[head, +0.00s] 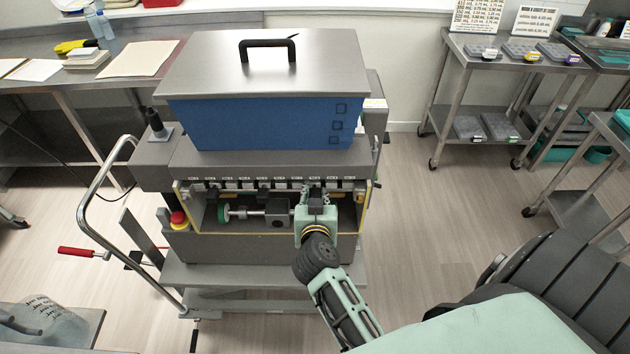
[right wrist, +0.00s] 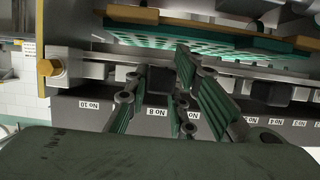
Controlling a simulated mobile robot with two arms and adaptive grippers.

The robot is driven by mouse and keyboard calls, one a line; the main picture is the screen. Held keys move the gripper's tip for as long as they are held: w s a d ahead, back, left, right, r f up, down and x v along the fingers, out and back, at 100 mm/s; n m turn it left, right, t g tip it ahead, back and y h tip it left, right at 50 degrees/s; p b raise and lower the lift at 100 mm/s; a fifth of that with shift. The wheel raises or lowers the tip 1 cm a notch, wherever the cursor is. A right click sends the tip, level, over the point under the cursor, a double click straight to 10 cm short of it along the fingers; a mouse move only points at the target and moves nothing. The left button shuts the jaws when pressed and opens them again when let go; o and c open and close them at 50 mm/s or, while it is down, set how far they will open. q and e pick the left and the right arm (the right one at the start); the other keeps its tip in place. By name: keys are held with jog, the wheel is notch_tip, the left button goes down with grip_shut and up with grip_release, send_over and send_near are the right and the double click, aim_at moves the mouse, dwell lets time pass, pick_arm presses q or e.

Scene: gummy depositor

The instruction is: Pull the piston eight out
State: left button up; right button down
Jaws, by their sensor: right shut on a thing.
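The gummy depositor has a blue hopper (head: 262,125) and, below it, a row of labelled pistons along an open front bay (head: 200,215). My right gripper (head: 317,193) reaches into the right part of this row. In the right wrist view, the fingers of the right gripper (right wrist: 160,70) stand around the "No 8" label (right wrist: 182,103) and are shut on piston eight. Most of that piston is hidden by the fingers. The "No 10" label (right wrist: 75,103) shows to the left, and smaller numbers show to the right. My left gripper is in neither view.
A steel lid with a black handle (head: 268,44) covers the hopper. A curved push rail (head: 92,190) stands left. Carts (head: 480,75) stand right. Floor is clear right of the machine.

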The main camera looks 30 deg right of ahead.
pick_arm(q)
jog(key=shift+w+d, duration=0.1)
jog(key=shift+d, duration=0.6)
pick_arm(e)
jog(key=shift+a, duration=0.1)
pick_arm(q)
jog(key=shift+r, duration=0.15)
pick_arm(e)
jog(key=shift+s+a, duration=0.1)
